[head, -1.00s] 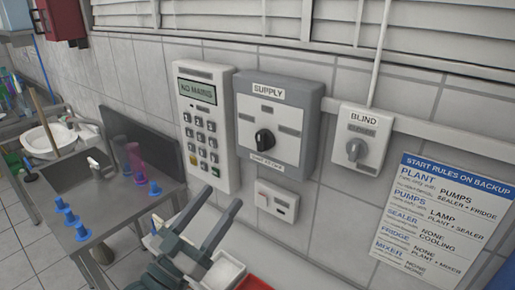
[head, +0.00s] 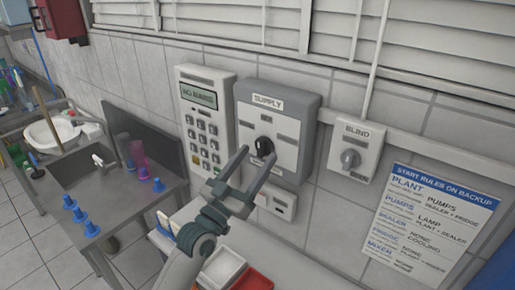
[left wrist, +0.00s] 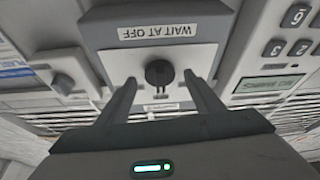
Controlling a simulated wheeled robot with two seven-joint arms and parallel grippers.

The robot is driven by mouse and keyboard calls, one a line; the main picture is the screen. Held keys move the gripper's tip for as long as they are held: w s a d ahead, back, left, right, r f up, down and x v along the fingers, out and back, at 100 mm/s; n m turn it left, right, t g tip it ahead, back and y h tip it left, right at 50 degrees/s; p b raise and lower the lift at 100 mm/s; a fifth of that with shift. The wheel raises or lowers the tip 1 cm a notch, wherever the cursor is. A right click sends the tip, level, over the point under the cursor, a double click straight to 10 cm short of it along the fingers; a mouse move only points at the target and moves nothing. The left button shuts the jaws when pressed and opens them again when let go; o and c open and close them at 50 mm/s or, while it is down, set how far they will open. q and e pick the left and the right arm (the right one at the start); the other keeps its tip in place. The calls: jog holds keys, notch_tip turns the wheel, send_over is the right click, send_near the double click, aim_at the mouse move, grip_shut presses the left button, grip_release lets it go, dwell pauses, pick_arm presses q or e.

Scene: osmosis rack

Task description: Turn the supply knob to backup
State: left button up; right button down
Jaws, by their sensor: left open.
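The supply knob (head: 264,146) is a black rotary knob on a white plate of the grey box labelled SUPPLY (head: 310,108) on the wall. In the left wrist view the knob (left wrist: 159,72) appears upside down, with a "WAIT AT OFF" label (left wrist: 157,32) on the box. My left gripper (head: 259,157) is open, its two fingers pointing at the knob. In the left wrist view the fingertips (left wrist: 160,80) lie on either side of the knob with gaps; I cannot tell whether they reach its depth. My right gripper is not in view.
A keypad panel (head: 205,125) with a display is on the wall left of the box. A BLIND switch (head: 354,150) and a blue-headed rules sheet (head: 430,215) are to the right. A small switch box (head: 276,201) sits below. A sink bench (head: 120,195) stands left.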

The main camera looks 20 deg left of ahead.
pick_arm(q)
jog(key=shift+x, duration=0.85)
jog(key=c, duration=1.1)
jog(key=shift+o, duration=0.3)
jog(key=shift+f, duration=0.1)
